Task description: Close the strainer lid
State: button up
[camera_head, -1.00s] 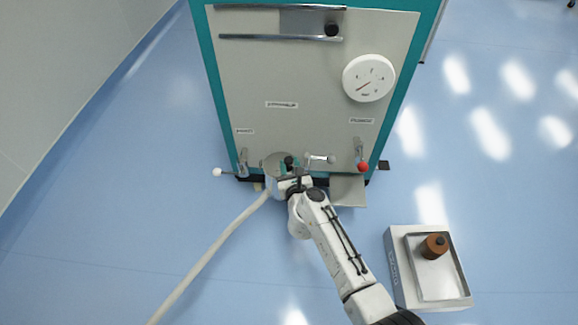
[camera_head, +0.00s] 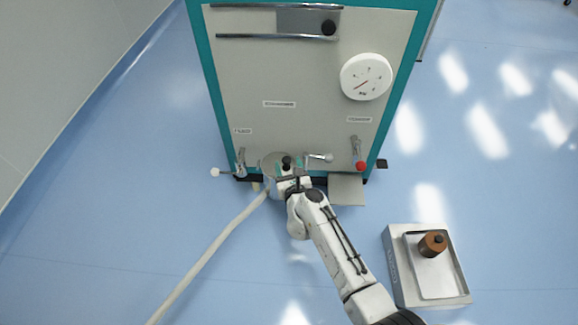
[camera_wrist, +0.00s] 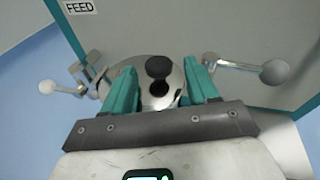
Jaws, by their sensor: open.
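The strainer is a round metal pot low on the front of the machine, and its shiny lid (camera_head: 269,163) faces up. In the wrist view the lid (camera_wrist: 146,89) carries a black knob (camera_wrist: 158,67), with a dark reflection below it. I cannot tell whether the lid is fully seated. My gripper (camera_head: 290,168) is at the right side of the strainer. In the wrist view my gripper (camera_wrist: 158,80) is open, with one teal finger on each side of the knob and a gap to it. The lid's near edge is hidden behind the gripper.
A lever with a white ball (camera_wrist: 49,87) is left of the strainer, another (camera_wrist: 272,71) right. A red-knobbed lever (camera_head: 360,164) is farther right. A pale hose (camera_head: 210,251) runs across the floor. A tray (camera_head: 448,280) with a brown part (camera_head: 432,244) stands at lower right.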

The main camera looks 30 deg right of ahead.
jog(key=p+v, duration=0.3)
jog(key=v, duration=0.7)
jog(key=shift+s, duration=0.3)
jog(key=shift+a, duration=0.1)
jog(key=a+r+n+t+y, duration=0.2)
jog(key=a+r+n+y, duration=0.6)
jog(key=n, duration=0.7)
jog(key=s+a+f+n+g+y, duration=0.25)
jog(key=s+n+g+y, duration=0.35)
jog(key=n, duration=0.6)
jog(key=s+d+n+g+h, duration=0.4)
jog(key=s+d+n+g, duration=0.15)
jog(key=s, duration=0.65)
jog(key=s+d+n+g+h, duration=0.4)
jog(key=s+d+n, duration=0.2)
jog(key=s, duration=0.5)
notch_tip(320, 180, up, 30)
jog(key=p, duration=2.9)
jog(key=shift+a, duration=0.15)
